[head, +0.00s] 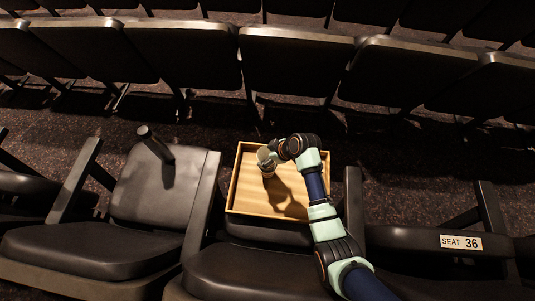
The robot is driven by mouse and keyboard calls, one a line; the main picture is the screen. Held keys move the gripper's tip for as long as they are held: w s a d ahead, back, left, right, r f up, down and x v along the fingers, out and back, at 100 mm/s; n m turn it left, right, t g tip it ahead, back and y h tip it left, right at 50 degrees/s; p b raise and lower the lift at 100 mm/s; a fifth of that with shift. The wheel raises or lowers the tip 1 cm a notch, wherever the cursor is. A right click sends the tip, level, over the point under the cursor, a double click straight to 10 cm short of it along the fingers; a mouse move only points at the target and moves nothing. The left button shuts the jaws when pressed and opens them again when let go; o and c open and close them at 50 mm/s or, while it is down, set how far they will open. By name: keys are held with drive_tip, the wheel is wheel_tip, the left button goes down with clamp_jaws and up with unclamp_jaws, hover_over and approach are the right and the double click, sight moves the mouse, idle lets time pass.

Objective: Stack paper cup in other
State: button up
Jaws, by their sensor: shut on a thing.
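The gripper and wrist cover much of the cup, so I cannot tell whether one cup or two are there, or whether one sits inside the other. No separate second cup can be made out. I cannot tell whether the held cup touches the tray floor.
The light wooden tray (236,190) has raised sides and lies across a dark seat. My arm crosses its right side and casts a shadow inside. Dark seats and armrests stand around it. A dark cylinder (155,143) sticks up over the left seat. A label (461,242) reads SEAT 36.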

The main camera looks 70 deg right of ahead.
wheel_tip(320, 180, down, 4)
drive_tip(key=shift+r+b, duration=0.2)
drive_tip(key=shift+b, duration=0.5)
drive_tip(key=shift+f+b, duration=0.35)
drive_tip(key=shift+f, duration=0.3)
drive_tip(key=o, duration=0.7)
drive_tip(key=shift+r, duration=0.1)
